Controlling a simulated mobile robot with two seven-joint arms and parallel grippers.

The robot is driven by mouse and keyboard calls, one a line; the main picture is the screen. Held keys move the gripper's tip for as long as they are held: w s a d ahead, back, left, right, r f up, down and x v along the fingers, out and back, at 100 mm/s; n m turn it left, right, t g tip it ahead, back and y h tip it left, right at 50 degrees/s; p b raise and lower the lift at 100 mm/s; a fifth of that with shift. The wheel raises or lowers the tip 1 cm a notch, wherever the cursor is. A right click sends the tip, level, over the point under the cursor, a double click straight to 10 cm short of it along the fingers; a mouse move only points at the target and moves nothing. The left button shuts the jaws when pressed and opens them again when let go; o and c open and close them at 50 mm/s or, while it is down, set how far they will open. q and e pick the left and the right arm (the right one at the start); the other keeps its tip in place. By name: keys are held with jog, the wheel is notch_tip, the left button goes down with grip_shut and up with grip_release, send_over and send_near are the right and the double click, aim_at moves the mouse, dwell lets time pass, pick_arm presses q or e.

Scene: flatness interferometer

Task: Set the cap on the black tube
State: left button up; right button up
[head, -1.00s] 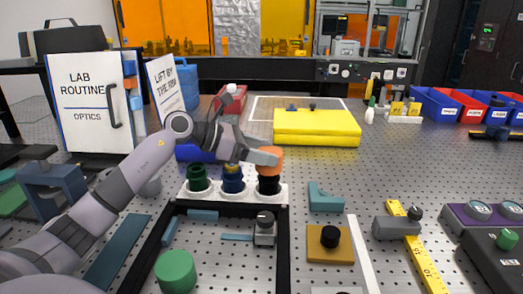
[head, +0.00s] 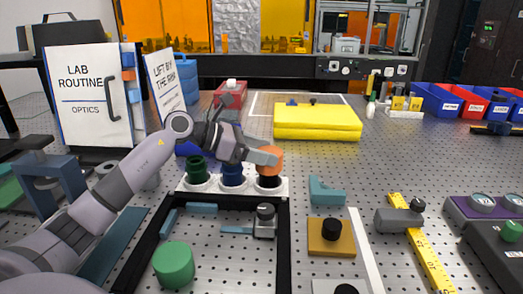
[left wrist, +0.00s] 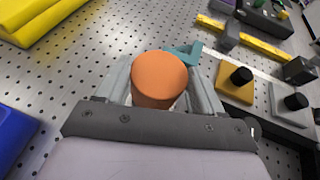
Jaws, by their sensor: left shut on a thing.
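The orange cap (head: 270,160) is held in my left gripper (head: 266,157), right above the mouth of the black tube (head: 268,181). The cap looks upright and its lower edge meets or nearly meets the tube; I cannot tell if it is seated. The black tube stands at the right end of a white rack (head: 213,192). In the left wrist view the orange cap (left wrist: 160,77) sits between the two fingers of the left gripper (left wrist: 165,88) and hides the tube. My right gripper is not in view.
A green tube (head: 196,170) and a blue tube (head: 232,174) stand in the same rack, close beside my left gripper. A green cylinder (head: 174,265) and a teal bracket (head: 326,190) are nearby. A yellow case (head: 317,122) lies behind.

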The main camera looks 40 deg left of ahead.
pick_arm(q)
jog(key=o, duration=1.1)
jog(key=shift+r+p, duration=4.1)
jog(key=shift+r, duration=5.9)
